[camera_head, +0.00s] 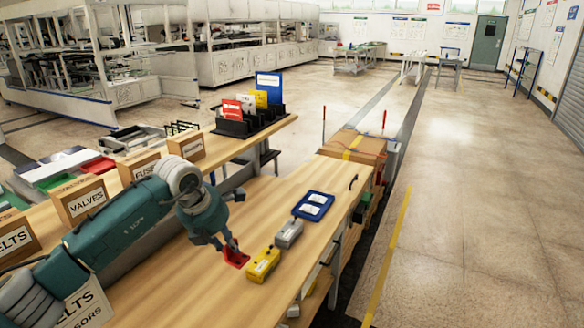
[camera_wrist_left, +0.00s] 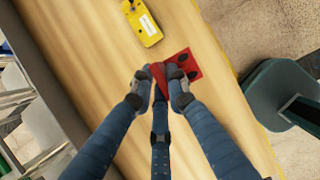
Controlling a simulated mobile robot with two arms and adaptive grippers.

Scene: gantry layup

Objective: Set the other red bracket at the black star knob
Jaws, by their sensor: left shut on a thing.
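A red bracket (camera_head: 237,257) with dark round spots on its plate is at the fingertips of my left gripper (camera_head: 230,242), over the wooden bench (camera_head: 190,285). In the left wrist view my left gripper (camera_wrist_left: 161,78) is shut on the upright part of the red bracket (camera_wrist_left: 188,62). I cannot tell if the bracket touches the bench. I cannot make out a black star knob or a second red bracket in either view. My right gripper is not in view.
A yellow box (camera_head: 263,265) stands close beside the bracket; it also shows in the left wrist view (camera_wrist_left: 146,24). Beyond it are a grey box (camera_head: 288,234) and a blue tray (camera_head: 299,208). Wooden labelled bins (camera_head: 79,199) line the left. Bare bench lies toward the front.

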